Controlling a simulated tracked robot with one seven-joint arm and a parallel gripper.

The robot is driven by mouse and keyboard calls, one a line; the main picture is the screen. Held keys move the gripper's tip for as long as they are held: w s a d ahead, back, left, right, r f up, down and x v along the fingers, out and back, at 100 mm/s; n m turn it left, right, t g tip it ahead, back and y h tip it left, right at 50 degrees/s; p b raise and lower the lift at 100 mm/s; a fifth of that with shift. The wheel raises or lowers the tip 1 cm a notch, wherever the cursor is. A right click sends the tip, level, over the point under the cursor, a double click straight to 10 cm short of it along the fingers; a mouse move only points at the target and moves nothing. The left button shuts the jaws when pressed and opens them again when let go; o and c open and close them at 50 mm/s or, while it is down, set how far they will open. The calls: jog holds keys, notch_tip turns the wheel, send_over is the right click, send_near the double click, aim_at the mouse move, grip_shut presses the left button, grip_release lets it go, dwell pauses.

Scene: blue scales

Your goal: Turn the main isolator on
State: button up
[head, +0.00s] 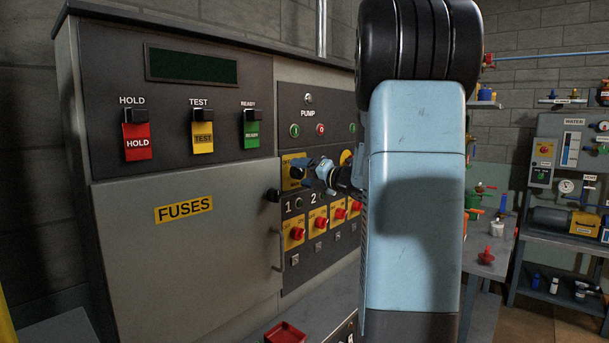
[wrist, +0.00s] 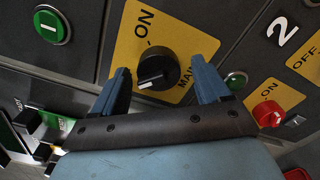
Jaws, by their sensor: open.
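The main isolator is a black rotary knob (wrist: 158,68) on a yellow plate (wrist: 190,40) in the wrist view. "ON" is printed at the plate's upper left and part of "MAIN" shows at the right. The knob's white mark is on its lower-left side, away from "ON". My gripper (wrist: 163,82) is open, one blue finger on each side of the knob, with visible gaps. I cannot tell how deep the fingertips reach.
Red switches (head: 297,233) on yellow plates sit just below. A black knob (head: 273,195) and a door handle (head: 278,250) stick out at the left. Green and red pump buttons (head: 307,130) are above. My arm blocks the middle right of the head view.

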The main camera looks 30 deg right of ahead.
jog(key=shift+c, duration=0.3)
jog(key=c, duration=1)
jog(key=shift+f, duration=0.1)
jog(key=m, duration=0.4)
jog(key=shift+m, duration=0.4)
jog(key=m, duration=0.4)
jog(key=shift+f+m, duration=0.1)
jog(key=shift+m, duration=0.2)
jog(key=m, duration=0.4)
jog(key=shift+f, duration=0.1)
jog(key=shift+m, duration=2.3)
